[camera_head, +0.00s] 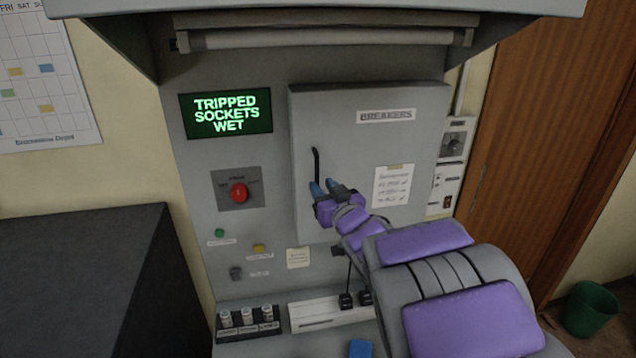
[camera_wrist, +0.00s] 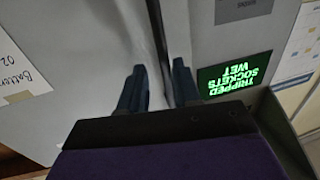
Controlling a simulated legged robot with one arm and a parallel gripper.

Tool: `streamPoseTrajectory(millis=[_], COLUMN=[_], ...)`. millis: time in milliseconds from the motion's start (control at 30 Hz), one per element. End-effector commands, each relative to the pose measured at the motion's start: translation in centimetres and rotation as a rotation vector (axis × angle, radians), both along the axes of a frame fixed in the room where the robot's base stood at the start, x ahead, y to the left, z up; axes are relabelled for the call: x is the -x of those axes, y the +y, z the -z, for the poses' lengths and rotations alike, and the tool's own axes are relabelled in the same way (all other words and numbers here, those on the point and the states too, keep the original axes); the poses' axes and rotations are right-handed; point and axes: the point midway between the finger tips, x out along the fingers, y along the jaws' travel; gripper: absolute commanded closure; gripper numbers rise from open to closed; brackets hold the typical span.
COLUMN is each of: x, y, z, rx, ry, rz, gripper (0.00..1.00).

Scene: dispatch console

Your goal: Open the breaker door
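The grey breaker door (camera_head: 345,115), labelled "BREAKERS", stands raised from the console face and looks closed. A thin black upright handle (camera_head: 316,163) sits near its left edge. My gripper (camera_head: 326,188) is at the handle's lower end, its blue fingers pointing at the door. I cannot tell whether they touch the handle. In the wrist view, the fingers of my gripper (camera_wrist: 159,88) are apart, with a dark upright line between them. I cannot tell whether that line is the handle or a shadowed edge. The door (camera_wrist: 85,40) also fills the left of that view.
A green "TRIPPED SOCKETS WET" screen (camera_head: 226,114) and a red knob (camera_head: 239,193) are left of the door. An overhanging hood (camera_head: 320,38) is above. Small switches (camera_head: 453,147) are right of the door. A dark cabinet (camera_head: 90,270) stands at left.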

Motion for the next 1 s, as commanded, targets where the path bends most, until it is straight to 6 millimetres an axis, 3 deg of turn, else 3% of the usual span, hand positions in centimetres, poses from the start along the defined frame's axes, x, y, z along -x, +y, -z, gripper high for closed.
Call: streamPoseTrajectory(millis=[200, 600, 933, 1000], x=[-1.9, -2.4, -2.4, -2.4], y=[1.4, 1.4, 1.5, 1.5], z=[0.0, 0.0, -0.1, -0.1], rx=[0.001, 0.0, 0.0, 0.0], ry=[-0.002, -0.001, -0.001, -0.001], rz=[-0.003, -0.001, 0.0, 0.0], gripper=[0.68, 0.68, 0.98, 1.0])
